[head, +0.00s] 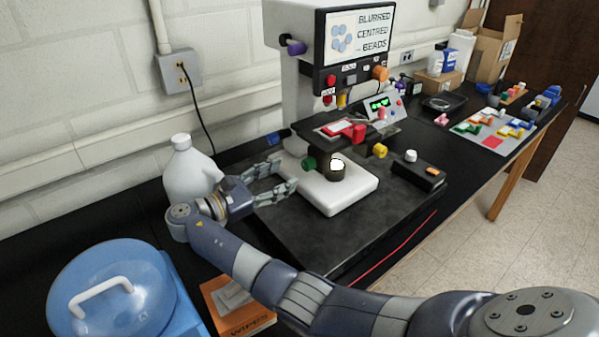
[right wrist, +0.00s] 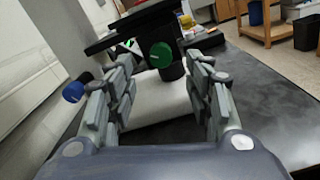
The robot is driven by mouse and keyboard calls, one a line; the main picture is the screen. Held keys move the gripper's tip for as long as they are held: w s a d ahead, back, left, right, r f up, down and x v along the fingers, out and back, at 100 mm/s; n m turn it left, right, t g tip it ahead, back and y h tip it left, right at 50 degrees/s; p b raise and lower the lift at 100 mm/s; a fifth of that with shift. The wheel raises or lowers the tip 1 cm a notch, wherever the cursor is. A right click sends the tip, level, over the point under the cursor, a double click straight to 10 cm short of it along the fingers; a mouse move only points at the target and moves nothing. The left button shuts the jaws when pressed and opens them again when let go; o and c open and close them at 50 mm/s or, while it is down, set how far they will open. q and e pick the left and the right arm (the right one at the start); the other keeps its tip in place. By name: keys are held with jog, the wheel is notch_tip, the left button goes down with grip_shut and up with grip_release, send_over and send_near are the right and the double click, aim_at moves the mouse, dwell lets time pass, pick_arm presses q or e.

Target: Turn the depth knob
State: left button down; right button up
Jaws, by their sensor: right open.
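A microscope-like instrument (head: 296,92) stands against the wall, its sign reading "BLURRED CENTRED BEADS". It has several coloured knobs: purple (head: 293,47), orange (head: 380,73), blue (head: 273,138), yellow (head: 380,150) and green (head: 309,164). I cannot read which is marked depth. My left gripper is out of view.
A white jug (head: 190,170) stands close behind my right wrist. A blue lidded container (head: 140,270) and an orange wipes box (head: 240,318) are at the front left. A black box with a white knob (head: 415,172) lies right of the base. The dark mat (head: 340,245) is clear in front.

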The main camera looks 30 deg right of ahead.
aim_at(304, 166)
jog(key=d+n+p, duration=0.1)
jog(key=d, duration=0.2)
jog(key=d+n+p, duration=0.1)
jog(key=d+n, duration=0.1)
jog(key=d, duration=0.1)
jog(key=shift+w+n, duration=0.2)
jog(key=shift+n, duration=0.1)
jog(key=shift+w+d, duration=0.1)
jog(key=shift+d, duration=0.55)
jog(key=c, duration=1.1)
